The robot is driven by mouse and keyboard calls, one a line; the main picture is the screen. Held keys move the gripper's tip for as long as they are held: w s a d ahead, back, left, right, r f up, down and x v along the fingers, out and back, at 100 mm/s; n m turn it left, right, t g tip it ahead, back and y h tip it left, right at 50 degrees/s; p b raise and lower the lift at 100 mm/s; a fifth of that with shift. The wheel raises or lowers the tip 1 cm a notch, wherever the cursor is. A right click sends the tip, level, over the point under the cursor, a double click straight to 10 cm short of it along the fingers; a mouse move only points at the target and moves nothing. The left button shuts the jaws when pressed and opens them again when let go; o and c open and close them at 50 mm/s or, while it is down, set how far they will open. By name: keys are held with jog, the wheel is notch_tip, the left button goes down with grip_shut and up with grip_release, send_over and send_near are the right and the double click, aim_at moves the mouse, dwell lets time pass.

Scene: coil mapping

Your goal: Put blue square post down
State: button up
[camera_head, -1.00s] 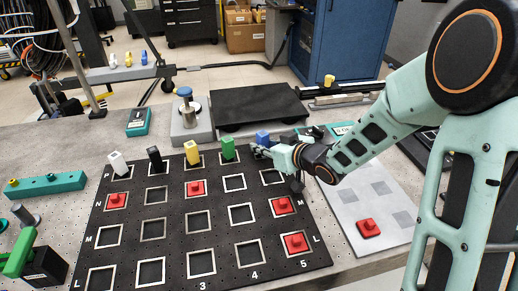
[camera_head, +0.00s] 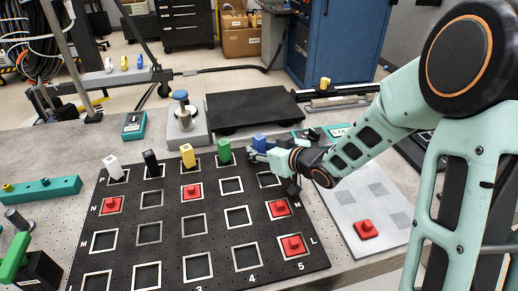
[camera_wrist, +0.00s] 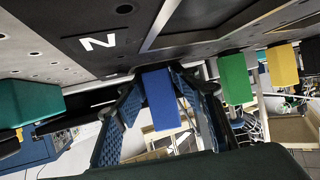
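The blue square post (camera_head: 259,142) stands upright at the back right of the black board (camera_head: 172,262), in line with the other posts. In the wrist view, the blue post (camera_wrist: 161,100) is between the two fingers of my gripper (camera_wrist: 158,85), whose tips seem to touch its sides. My gripper (camera_head: 253,154) reaches in low from the right in the head view and hides the post's base. In the wrist view the post's base end meets the board near the letter N; I cannot tell whether it sits fully in its square.
A green post (camera_head: 224,151), a yellow post (camera_head: 188,155), a black post (camera_head: 150,162) and a white post (camera_head: 114,167) stand to the left. Several red knobbed pieces (camera_head: 192,191) sit in board squares. A grey plate (camera_head: 345,207) lies right; a dark platform (camera_head: 255,108) stands behind.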

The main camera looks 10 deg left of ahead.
jog(key=shift+s+d+f, duration=0.2)
jog(key=shift+s+f, duration=0.05)
jog(key=shift+f, duration=0.25)
jog(key=shift+r, duration=0.2)
jog(key=p+v, duration=0.1)
jog(key=v, duration=0.2)
jog(key=p+v, duration=0.1)
jog(key=v, duration=0.3)
jog(key=r+p+v, duration=0.1)
jog(key=v, duration=0.2)
jog(key=shift+d+r+p, duration=0.1)
jog(key=shift+r+p, duration=0.1)
jog(key=shift+p, duration=0.1)
jog(key=shift+s+d+r, duration=0.25)
jog(key=shift+s+d, duration=0.15)
jog(key=shift+d, duration=0.1)
